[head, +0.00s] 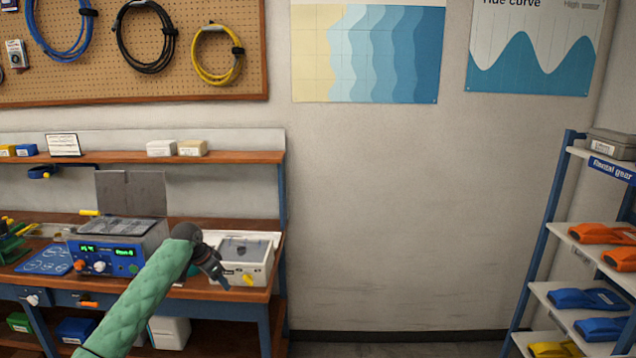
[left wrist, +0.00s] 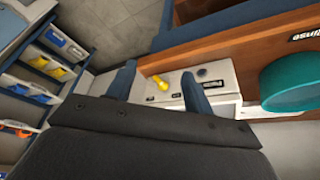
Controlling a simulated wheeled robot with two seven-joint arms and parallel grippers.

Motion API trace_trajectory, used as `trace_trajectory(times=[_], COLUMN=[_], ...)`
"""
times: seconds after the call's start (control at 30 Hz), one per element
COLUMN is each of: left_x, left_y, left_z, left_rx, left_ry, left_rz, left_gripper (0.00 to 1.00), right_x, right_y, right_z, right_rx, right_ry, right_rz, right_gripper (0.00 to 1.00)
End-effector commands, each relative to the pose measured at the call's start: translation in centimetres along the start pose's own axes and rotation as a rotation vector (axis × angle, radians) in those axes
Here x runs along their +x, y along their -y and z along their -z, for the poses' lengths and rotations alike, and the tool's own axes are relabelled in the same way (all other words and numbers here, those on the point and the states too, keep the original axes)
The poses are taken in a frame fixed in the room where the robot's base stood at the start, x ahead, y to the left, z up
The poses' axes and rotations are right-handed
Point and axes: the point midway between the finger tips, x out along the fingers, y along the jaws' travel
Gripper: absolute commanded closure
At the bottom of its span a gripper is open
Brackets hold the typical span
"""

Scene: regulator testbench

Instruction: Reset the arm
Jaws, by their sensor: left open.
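My left arm comes in from the lower left in a green quilted sleeve. My left gripper (head: 214,268) is at the front right of the workbench, beside the white box with a yellow knob (head: 256,270). In the left wrist view the two dark fingers of my left gripper (left wrist: 158,88) stand apart with nothing held between them. The yellow knob (left wrist: 161,83) shows in the gap, beyond the fingertips. I cannot tell the exact distance to the box. My right gripper is in neither view.
The wooden workbench (head: 208,290) carries a blue unit with a green display (head: 105,256). A shelf (head: 240,157) with small boxes runs above it. A rack (head: 545,230) with orange, blue and yellow gear stands at the right. The floor between bench and rack looks clear.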

Motion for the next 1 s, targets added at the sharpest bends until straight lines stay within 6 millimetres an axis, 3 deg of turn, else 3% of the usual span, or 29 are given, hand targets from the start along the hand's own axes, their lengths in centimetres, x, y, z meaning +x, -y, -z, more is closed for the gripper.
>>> trace_trajectory(times=[0.27,0.6,0.8,1.0], left_x=[11.8,26.1,33.0,38.6], left_y=[-3.8,-11.0,-16.4,-22.7], left_z=[-6.3,-17.3,-24.8,-32.7], left_rx=[-0.099,-0.231,-0.301,-0.363], left_ry=[0.018,0.047,0.071,0.097], left_rz=[0.007,0.036,0.057,0.080], left_gripper=[0.48,0.48,0.48,0.48], right_x=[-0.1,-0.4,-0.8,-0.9], right_y=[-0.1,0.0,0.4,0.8], right_z=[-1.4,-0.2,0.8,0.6], right_rx=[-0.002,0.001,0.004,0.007], right_ry=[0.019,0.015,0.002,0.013], right_rz=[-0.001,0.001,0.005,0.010], right_gripper=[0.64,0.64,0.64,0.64])
